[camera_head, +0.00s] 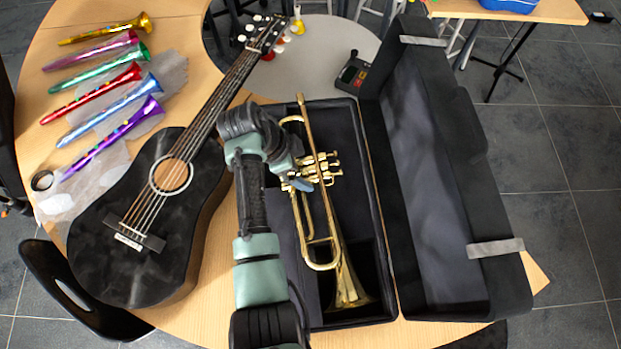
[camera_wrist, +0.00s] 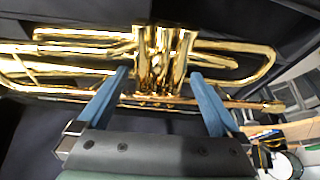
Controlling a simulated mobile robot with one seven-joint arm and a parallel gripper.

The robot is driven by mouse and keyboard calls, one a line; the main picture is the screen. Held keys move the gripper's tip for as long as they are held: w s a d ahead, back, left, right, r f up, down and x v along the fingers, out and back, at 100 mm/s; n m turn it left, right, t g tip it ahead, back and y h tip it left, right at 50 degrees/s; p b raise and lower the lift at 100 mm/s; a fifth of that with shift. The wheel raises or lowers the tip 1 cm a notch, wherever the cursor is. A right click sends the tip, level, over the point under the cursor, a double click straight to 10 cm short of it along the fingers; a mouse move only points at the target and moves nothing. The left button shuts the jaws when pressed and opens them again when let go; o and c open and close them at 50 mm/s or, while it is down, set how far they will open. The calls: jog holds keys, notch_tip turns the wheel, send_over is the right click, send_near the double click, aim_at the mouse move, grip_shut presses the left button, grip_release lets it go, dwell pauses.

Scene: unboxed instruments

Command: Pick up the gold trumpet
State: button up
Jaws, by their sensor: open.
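The gold trumpet (camera_head: 321,215) lies in the open black case (camera_head: 374,215), its bell toward the bottom of the head view and its valves (camera_head: 325,170) near the middle. My gripper (camera_head: 305,181) is over the trumpet beside the valves, and part of the tubing is hidden behind my arm. In the wrist view the two blue fingers of my gripper (camera_wrist: 164,85) are apart, one on each side of the trumpet's valve block (camera_wrist: 162,55). The fingertips overlap the tubing in the picture. Whether they touch it I cannot tell.
A black guitar (camera_head: 140,215) lies left of the case on the round wooden table (camera_head: 60,85). Several coloured toy horns (camera_head: 95,88) lie at the upper left. The raised case lid (camera_head: 430,170) stands on the right. A small black box (camera_head: 352,74) is behind the case.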

jog(key=shift+w+d+f, duration=0.1)
jog(key=shift+d+f, duration=0.15)
jog(key=shift+f, duration=0.4)
jog(key=c, duration=1.6)
jog(key=shift+w+r, duration=0.1)
jog(key=shift+r, duration=0.05)
